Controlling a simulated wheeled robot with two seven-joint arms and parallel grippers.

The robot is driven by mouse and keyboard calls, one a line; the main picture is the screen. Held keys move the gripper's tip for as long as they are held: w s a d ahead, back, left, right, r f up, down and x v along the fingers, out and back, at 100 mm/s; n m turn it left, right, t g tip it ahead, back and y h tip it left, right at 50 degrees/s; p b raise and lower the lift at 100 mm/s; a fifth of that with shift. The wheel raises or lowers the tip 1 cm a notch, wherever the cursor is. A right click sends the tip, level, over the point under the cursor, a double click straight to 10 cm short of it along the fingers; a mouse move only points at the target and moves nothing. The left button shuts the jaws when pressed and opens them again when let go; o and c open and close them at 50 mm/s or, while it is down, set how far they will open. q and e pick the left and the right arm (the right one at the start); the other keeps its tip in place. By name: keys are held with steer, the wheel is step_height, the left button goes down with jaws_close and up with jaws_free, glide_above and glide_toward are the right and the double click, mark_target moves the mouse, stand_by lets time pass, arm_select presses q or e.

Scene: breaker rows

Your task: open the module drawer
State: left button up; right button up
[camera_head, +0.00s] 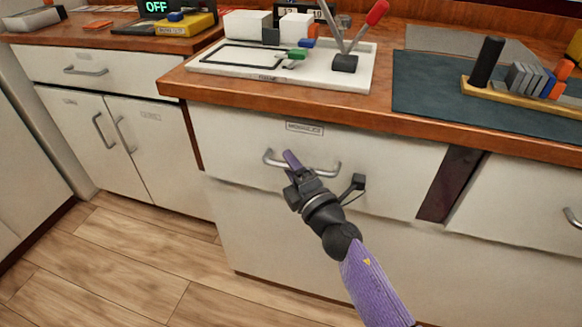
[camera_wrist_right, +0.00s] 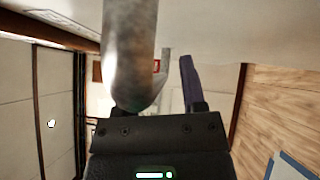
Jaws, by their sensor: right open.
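The module drawer (camera_head: 235,135) is a wide white front under the wooden counter, with a small label plate (camera_head: 305,128) above its handle. It looks shut. Its curved metal handle (camera_head: 328,171) shows large and close in the right wrist view (camera_wrist_right: 130,50). My right gripper (camera_head: 291,162) is open at the left part of the handle. One purple finger (camera_wrist_right: 190,85) shows beside the bar in the wrist view; the other finger is hidden. I cannot tell whether the bar lies fully between the fingers or touches them. My left gripper is not in view.
The counter (camera_head: 400,121) above holds a white board (camera_head: 215,68) with a red-handled lever, and a dark mat (camera_head: 430,95) with a module rack (camera_head: 520,93). Another drawer (camera_head: 85,70) and cupboard doors (camera_head: 150,140) stand left. The wooden floor (camera_head: 120,255) is clear.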

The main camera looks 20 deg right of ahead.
jaws_close()
stand_by(1.0)
stand_by(0.4)
